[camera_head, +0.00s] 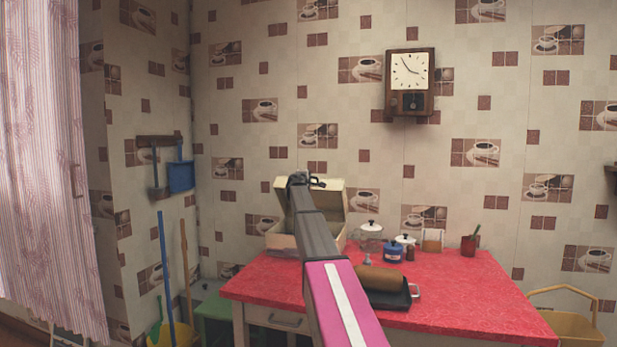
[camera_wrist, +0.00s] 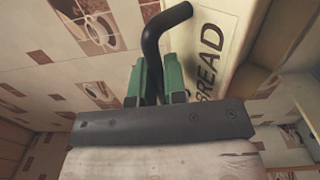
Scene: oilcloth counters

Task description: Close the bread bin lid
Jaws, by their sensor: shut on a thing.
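The cream bread bin (camera_head: 282,240) stands at the back left of the red-topped table (camera_head: 465,285). Its lid (camera_head: 334,199) is raised, tilted up above the bin body. In the wrist view the lid (camera_wrist: 222,25) fills the upper right, with the dark letters BREAD on it. My gripper (camera_head: 312,182) is at the lid's upper edge, and my arm hides part of the lid and bin. In the wrist view its green fingers (camera_wrist: 160,75) are shut on the lid's bent black handle (camera_wrist: 164,28).
A brown loaf (camera_head: 381,278) sits in a black tray (camera_head: 400,297) just right of my arm. Glass jar, blue pot (camera_head: 393,252), small jars and a red cup (camera_head: 468,246) stand along the back. The table's right side is clear. A pink curtain (camera_head: 45,170) hangs at left.

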